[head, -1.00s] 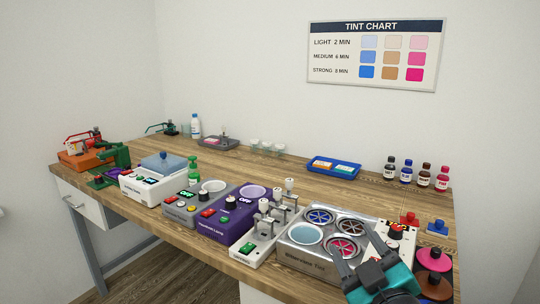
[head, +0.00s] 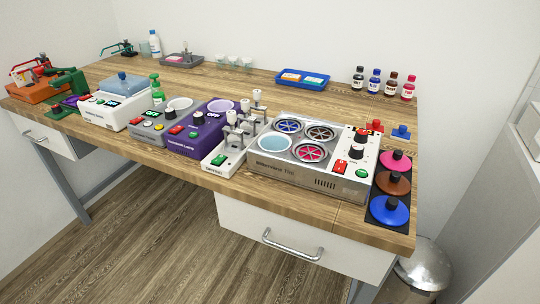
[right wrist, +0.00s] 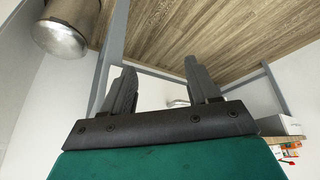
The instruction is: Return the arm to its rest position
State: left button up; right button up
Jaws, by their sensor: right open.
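My right gripper (right wrist: 158,78) shows in the right wrist view with its two dark fingers apart and nothing between them. It is clear of the workbench top, with the wooden floor and the desk's grey legs beyond it. It does not show in the head view. My left gripper is in neither current view. The wooden workbench (head: 345,213) fills the head view, with no arm over it.
A silver tint unit (head: 300,177) with several round wells stands at the bench's right. Pink, brown and blue lids (head: 389,211) lie at the right front edge. A drawer (head: 300,244) is below. A metal bin (head: 424,264) stands on the floor, also in the wrist view (right wrist: 60,38).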

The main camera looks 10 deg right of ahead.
jog(key=w+a+f+t+y, duration=0.1)
jog(key=w+a+f+t, duration=0.1)
jog(key=w+f+t, duration=0.3)
jog(key=shift+a+f+n+t, duration=0.25)
jog(key=shift+f+t, duration=0.25)
jog(key=shift+f, duration=0.55)
